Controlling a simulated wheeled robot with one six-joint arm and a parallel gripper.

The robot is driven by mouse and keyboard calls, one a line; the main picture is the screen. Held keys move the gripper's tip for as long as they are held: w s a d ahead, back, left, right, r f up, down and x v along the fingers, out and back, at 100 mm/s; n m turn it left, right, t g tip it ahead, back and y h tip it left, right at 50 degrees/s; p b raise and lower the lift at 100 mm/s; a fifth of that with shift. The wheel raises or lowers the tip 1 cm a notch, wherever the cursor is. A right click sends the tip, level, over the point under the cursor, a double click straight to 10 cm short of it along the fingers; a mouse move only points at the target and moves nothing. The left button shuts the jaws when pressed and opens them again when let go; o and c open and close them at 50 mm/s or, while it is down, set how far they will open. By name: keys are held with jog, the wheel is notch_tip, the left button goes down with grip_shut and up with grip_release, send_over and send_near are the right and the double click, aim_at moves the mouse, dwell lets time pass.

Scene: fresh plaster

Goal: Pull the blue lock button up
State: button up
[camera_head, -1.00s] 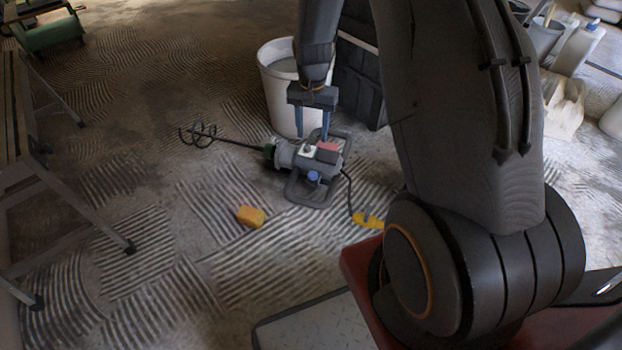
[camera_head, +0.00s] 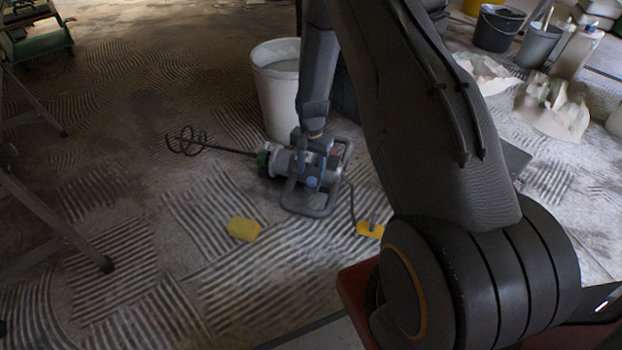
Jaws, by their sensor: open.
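A grey power mixer (camera_head: 292,166) lies on the ridged floor inside a dark tubular frame, its whisk rod pointing left. The blue lock button (camera_head: 312,182) shows on its near side, just below my gripper. My gripper (camera_head: 313,166) is open and points down over the mixer body, with its fingers close to the housing. The arm and gripper hide part of the mixer's top. I cannot tell whether a finger touches the mixer or the button.
A white bucket (camera_head: 277,97) stands close behind the mixer. A yellow sponge (camera_head: 243,229) lies to the front left and a yellow item (camera_head: 369,230) lies at the cord. Metal trestle legs (camera_head: 60,225) stand at the left. Buckets and torn bags are at the upper right.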

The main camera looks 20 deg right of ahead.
aim_at(312, 180)
notch_tip(312, 180, down, 4)
jog(key=shift+r+b, duration=0.1)
jog(key=shift+b, duration=0.55)
grip_shut()
jog(key=shift+r+p, duration=1.05)
jog(key=shift+p, duration=0.15)
grip_release()
